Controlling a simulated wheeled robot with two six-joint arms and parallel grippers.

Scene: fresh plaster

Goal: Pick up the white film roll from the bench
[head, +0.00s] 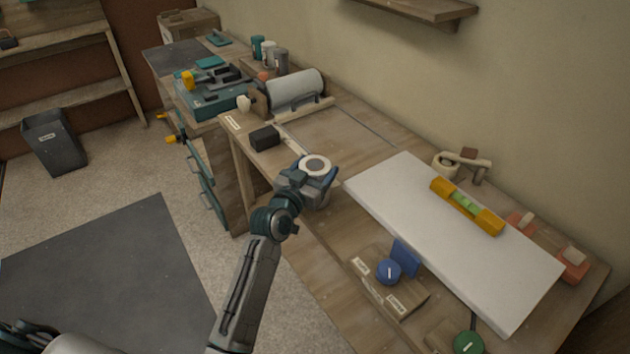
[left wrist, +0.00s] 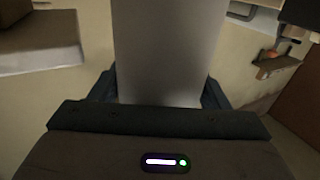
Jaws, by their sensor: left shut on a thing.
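The white film roll (head: 315,164) is in my left gripper (head: 314,184), near the front edge of the bench (head: 340,135). Its round end with a dark core faces up in the head view. In the left wrist view the roll (left wrist: 170,45) is a broad pale cylinder between the two dark fingers, which are shut on it. The gripper hides much of the roll's side in the head view. I cannot tell how high its lower end is above the bench. My right gripper is not in view.
A white board (head: 450,240) with a yellow level (head: 467,206) lies right of the gripper. A black block (head: 264,138) and a large grey roll (head: 295,90) are behind it. A blue-knobbed wooden block (head: 388,300) stands in front. Open floor (head: 180,175) lies left.

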